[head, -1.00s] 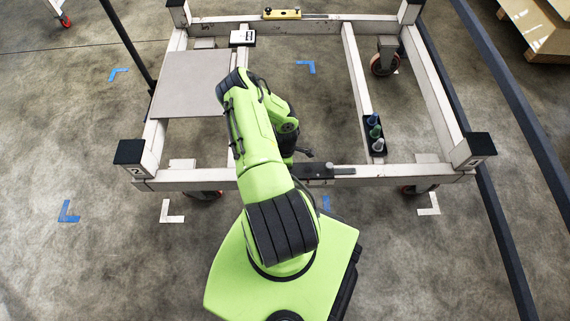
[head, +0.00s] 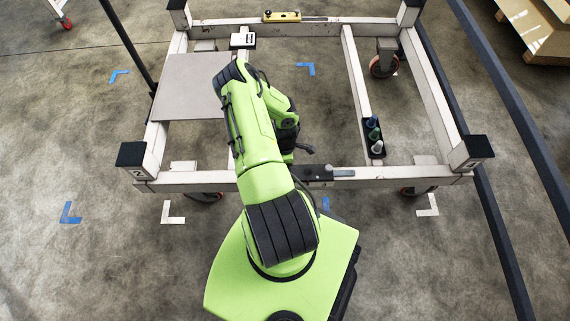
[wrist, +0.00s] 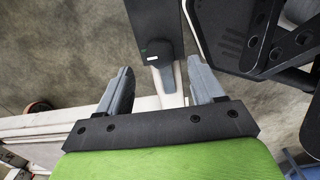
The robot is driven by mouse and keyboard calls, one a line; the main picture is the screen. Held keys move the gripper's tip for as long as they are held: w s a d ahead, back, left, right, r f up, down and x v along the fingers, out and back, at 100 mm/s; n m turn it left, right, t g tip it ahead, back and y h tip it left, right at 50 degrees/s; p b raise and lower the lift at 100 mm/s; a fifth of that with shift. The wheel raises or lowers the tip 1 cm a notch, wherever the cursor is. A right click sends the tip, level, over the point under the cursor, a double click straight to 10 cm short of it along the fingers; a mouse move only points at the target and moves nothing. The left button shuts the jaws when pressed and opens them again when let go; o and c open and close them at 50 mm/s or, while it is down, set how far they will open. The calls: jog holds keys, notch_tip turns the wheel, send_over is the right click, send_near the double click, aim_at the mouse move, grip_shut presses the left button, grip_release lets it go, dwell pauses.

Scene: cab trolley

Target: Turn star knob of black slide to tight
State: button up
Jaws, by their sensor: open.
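The black slide (head: 318,173) sits on the trolley's near beam, with a grey bar (head: 343,172) reaching out to its right. In the wrist view the black slide (wrist: 150,18) comes in from the top. A dark, rounded knob (wrist: 160,50) with a small pale mark sits at its near end, above the grey bar. I cannot make out the knob's star shape or its setting. My gripper (wrist: 160,86) is open, its two grey fingers spread to either side of the grey bar, with the knob ahead between them. No contact shows. In the head view my arm hides the fingers.
A brass-coloured slide (head: 282,15) is on the far beam, with a white box (head: 243,40) nearby. A grey panel (head: 190,88) covers the trolley's left part. A black tray (head: 376,149) of small bottles is on the right crossbar. Dark rails run along the right.

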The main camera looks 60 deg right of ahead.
notch_tip(320, 180, up, 12)
jog(key=p, duration=0.3)
jog(key=shift+f, duration=0.15)
